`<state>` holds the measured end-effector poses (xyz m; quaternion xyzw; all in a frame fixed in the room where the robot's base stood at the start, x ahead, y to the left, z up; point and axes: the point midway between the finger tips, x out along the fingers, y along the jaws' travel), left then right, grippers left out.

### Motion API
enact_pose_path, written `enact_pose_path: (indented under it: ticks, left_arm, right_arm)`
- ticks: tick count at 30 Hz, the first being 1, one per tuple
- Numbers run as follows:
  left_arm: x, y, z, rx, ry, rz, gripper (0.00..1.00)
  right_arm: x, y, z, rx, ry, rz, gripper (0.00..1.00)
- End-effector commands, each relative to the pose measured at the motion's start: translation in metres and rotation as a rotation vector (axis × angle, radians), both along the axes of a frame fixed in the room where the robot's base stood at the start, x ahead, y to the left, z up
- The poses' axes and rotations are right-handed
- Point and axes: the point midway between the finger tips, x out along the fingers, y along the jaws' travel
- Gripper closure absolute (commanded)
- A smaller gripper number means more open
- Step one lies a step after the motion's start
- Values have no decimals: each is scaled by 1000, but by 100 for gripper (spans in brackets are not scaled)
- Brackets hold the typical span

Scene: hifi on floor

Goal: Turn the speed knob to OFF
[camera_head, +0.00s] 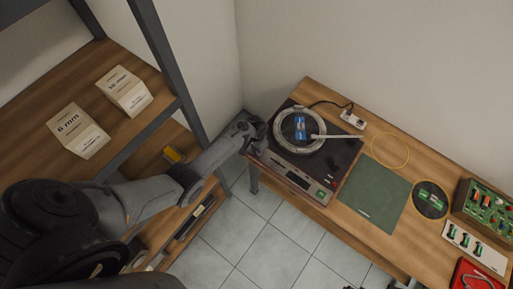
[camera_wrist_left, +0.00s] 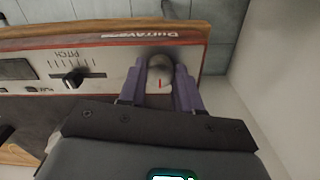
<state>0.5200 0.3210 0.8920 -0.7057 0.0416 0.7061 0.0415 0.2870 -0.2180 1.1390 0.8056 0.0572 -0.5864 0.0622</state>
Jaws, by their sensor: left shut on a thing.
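The turntable (camera_head: 318,176) stands at the left end of the wooden table in the head view. Its front panel (camera_wrist_left: 112,62) shows in the left wrist view, with a PITCH slider (camera_wrist_left: 73,77). The speed knob (camera_wrist_left: 160,73) is a pale round knob with a short red mark, at the right end of the panel in that view. My left gripper (camera_head: 259,138) is at the turntable's left corner. Its purple fingers are on both sides of the knob and shut on it. Any labels around the knob, including OFF, are hidden or unreadable. My right gripper is not in view.
A green mat (camera_head: 373,193), a yellow cable ring (camera_head: 390,149) and a circuit board (camera_head: 488,206) lie right of the turntable. A power strip (camera_head: 353,120) is behind it. A wooden shelf (camera_head: 60,92) with boxes stands at left, near my arm. A wall is close behind the table.

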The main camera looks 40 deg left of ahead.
Motion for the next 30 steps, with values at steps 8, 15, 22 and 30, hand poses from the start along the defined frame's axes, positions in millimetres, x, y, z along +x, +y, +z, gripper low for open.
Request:
enact_pose_path:
  ticks: [8, 15, 22, 30]
  left_arm:
    - [0, 0, 0, 0, -2, 1, 97]
    - [0, 0, 0, 0, -1, 1, 41]
    - [0, 0, 0, 0, -1, 1, 41]
    - [0, 0, 23, 0, -2, 2, 41]
  right_arm:
    - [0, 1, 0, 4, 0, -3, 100]
    - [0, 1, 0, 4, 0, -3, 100]
    - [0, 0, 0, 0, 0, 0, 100]
    - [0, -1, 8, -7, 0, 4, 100]
